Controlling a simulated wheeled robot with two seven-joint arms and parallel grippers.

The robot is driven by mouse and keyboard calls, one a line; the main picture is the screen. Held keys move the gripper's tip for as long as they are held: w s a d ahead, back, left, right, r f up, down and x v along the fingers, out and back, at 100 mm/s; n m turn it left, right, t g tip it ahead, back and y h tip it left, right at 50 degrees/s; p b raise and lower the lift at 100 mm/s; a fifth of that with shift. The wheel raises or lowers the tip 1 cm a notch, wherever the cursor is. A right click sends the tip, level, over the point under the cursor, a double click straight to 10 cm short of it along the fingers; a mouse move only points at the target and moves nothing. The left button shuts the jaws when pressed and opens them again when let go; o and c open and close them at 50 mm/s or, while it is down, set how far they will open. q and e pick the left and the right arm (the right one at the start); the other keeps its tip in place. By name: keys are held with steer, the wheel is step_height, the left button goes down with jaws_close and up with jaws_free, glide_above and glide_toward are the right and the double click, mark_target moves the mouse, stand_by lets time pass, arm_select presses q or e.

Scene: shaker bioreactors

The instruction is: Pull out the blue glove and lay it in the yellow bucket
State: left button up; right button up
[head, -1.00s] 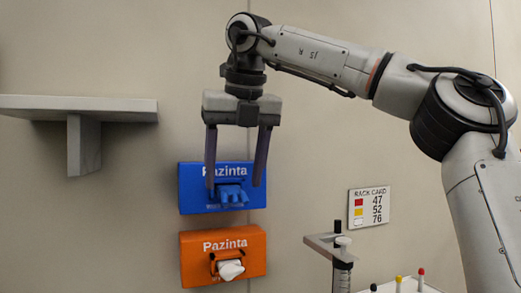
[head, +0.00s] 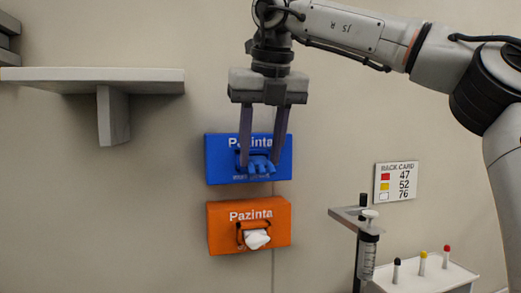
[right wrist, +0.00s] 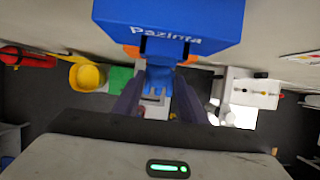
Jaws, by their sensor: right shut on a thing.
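The blue glove (head: 258,166) hangs from the slot in the front of the blue Pazinta box (head: 222,172) on the wall. My right gripper (head: 260,165) is at the slot, its two fingers on either side of the glove and shut on it. The right wrist view also shows the glove (right wrist: 155,84) between the fingers, below the box. The yellow bucket (right wrist: 86,76) shows in the right wrist view at the left, well below. It is not in the head view. My left gripper is not in view.
An orange Pazinta box (head: 222,238) with white tissue hangs just below. A grey wall shelf (head: 90,75) is at left. At right are a rack card (head: 395,180), a syringe-like cylinder on a stand (head: 367,255), and a white rack (head: 440,275) with several capped tubes.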

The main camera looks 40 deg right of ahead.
steer(key=shift+s, duration=0.15)
steer(key=shift+s+a, duration=0.25)
steer(key=shift+s, duration=0.15)
steer(key=shift+s, duration=0.15)
steer(key=shift+s+a+b, duration=0.3)
steer(key=shift+s, duration=0.1)
steer(key=shift+s, duration=0.1)
steer(key=shift+s+a, duration=0.25)
steer(key=shift+s, duration=0.15)
steer(key=shift+s+a, duration=0.1)
steer(key=shift+s, duration=0.05)
steer(key=shift+s+a+b, duration=0.35)
steer(key=shift+s+b, duration=0.05)
steer(key=shift+s, duration=0.2)
steer(key=shift+s+a+b, duration=0.3)
steer(key=shift+s+b, duration=0.05)
steer(key=shift+s, duration=0.25)
